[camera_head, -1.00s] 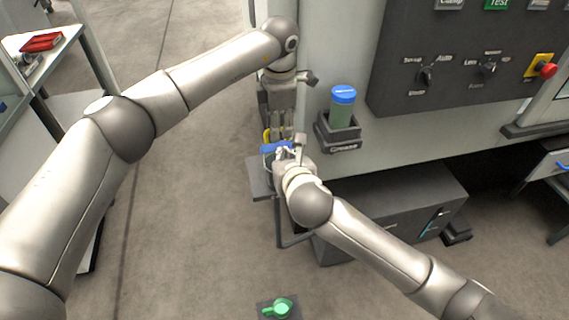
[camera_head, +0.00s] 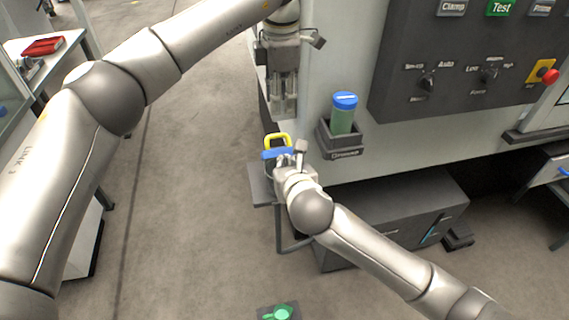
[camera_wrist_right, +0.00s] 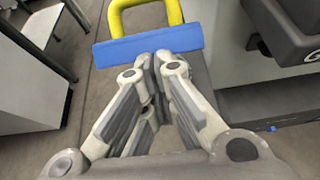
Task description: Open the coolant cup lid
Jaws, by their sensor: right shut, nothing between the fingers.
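A blue flat piece (camera_head: 272,154) with a yellow loop handle (camera_head: 277,138) above it sits over a grey ledge at the machine's left corner. Whether it is the coolant cup lid, and how far open, I cannot tell. Both parts show in the right wrist view, blue (camera_wrist_right: 150,46) and yellow (camera_wrist_right: 117,17). My right gripper (camera_head: 285,158) is shut and empty. Its fingertips (camera_wrist_right: 160,60) are at the blue piece's lower edge; contact is unclear. My left gripper (camera_head: 284,112) points down above the yellow handle, apart from it. Its finger gap is too small to judge.
A green canister with a blue cap (camera_head: 344,112) stands in a dark holder (camera_head: 340,143) to the right. A control panel (camera_head: 462,70) is above it. A dark box (camera_head: 395,210) sits below. Open floor (camera_head: 190,190) lies left of the machine.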

